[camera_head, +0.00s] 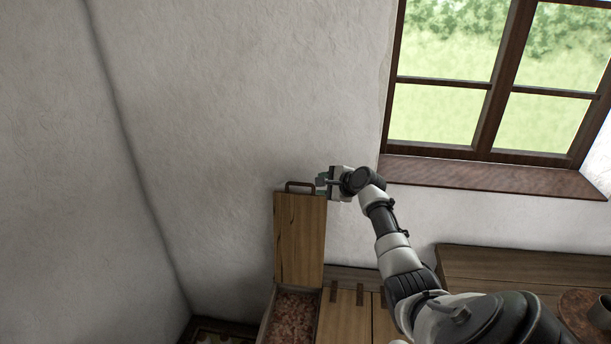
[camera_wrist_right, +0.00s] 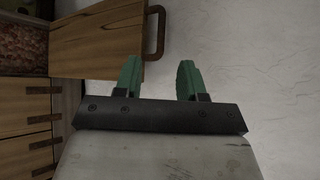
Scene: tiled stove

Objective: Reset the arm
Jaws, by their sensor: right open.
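My right arm reaches up from the lower right in the head view. Its gripper (camera_head: 322,184) is at the top right corner of a raised wooden lid (camera_head: 300,240), close to the lid's dark handle (camera_head: 300,185). In the right wrist view the two green fingers of my right gripper (camera_wrist_right: 160,80) are apart with nothing between them. The handle (camera_wrist_right: 155,35) is above and slightly left of the fingertips, outside the jaws. The lid (camera_wrist_right: 100,40) is left of the fingers. My left gripper is not in view.
Below the lid is an open compartment with reddish-brown contents (camera_head: 293,318). Closed wooden lids (camera_head: 345,320) lie to its right. A window with a wooden sill (camera_head: 490,178) is at the upper right. A wooden surface (camera_head: 520,265) bears a round brown item (camera_head: 585,310). White wall is behind.

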